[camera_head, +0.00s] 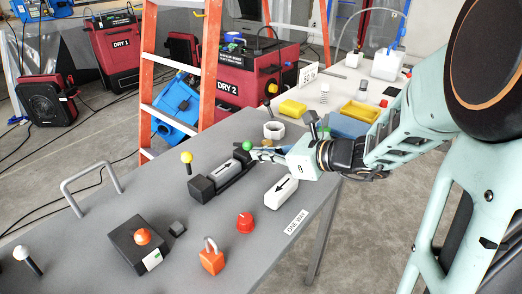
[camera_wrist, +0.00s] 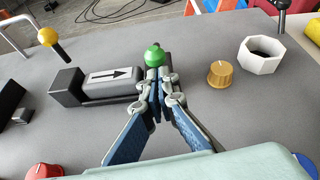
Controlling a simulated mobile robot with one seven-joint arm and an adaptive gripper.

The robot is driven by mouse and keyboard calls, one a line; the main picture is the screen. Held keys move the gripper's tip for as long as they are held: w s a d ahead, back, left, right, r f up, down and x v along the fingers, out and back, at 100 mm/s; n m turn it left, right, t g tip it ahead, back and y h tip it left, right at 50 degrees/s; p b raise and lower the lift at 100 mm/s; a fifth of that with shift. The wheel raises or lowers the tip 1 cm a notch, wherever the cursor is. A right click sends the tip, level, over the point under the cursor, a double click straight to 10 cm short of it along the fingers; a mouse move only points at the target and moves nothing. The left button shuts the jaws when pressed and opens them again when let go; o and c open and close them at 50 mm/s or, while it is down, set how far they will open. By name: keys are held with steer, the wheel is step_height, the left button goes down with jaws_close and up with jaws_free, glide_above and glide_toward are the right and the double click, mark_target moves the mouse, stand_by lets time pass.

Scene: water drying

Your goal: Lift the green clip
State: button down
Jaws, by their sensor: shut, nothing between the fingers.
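No green piece clearly shaped like a clip shows. The green thing I see is a round green ball (camera_head: 248,146) at the right end of a black block with a white arrow label (camera_head: 228,168). In the wrist view the green ball (camera_wrist: 155,56) stands just beyond my fingertips, at the end of the arrow block (camera_wrist: 112,80). My gripper (camera_head: 262,154) reaches in from the right, low over the table. In the wrist view my gripper (camera_wrist: 160,82) has its fingertips together with nothing between them. The fingertips hide the ball's lower part; I cannot tell if they touch it.
A white arrow block (camera_head: 281,192), red knob (camera_head: 245,222) and orange padlock (camera_head: 211,258) sit on the grey table in front. A yellow ball on a stick (camera_head: 187,158) stands to the left. A tan knob (camera_wrist: 220,74) and white ring (camera_wrist: 264,60) are right of my fingers.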

mark_target(250, 142)
steer(key=shift+a+r+h+p, duration=0.1)
steer(key=shift+r+h+p, duration=0.3)
steer(key=shift+p, duration=0.8)
step_height(250, 142, up, 2)
steer(key=g+h+p, duration=0.1)
steer(key=p, duration=0.5)
steer(key=shift+w+a, duration=0.1)
steer(key=p, duration=0.2)
steer(key=r+g+h+p, duration=0.1)
steer(key=p, duration=0.5)
steer(key=shift+w+a+r+g+h, duration=0.25)
steer(key=shift+a+r+g+h, duration=0.05)
steer(key=shift+r+h, duration=0.1)
steer(key=a+r+p, duration=0.1)
steer(key=p, duration=0.3)
steer(key=w+r+g+h+p, duration=0.1)
steer(key=p, duration=0.4)
steer(key=shift+w+a+h, duration=0.2)
steer(key=shift+a+h, duration=0.1)
steer(key=shift+a, duration=0.1)
steer(key=shift+w+a+r+p, duration=0.25)
steer(key=shift+w+a+p, duration=0.15)
steer(key=shift+a, duration=0.2)
steer(key=shift+w+a+r+p, duration=0.25)
steer(key=shift+w+a, duration=0.25)
steer(key=shift+a, duration=0.05)
steer(key=shift+r, duration=0.1)
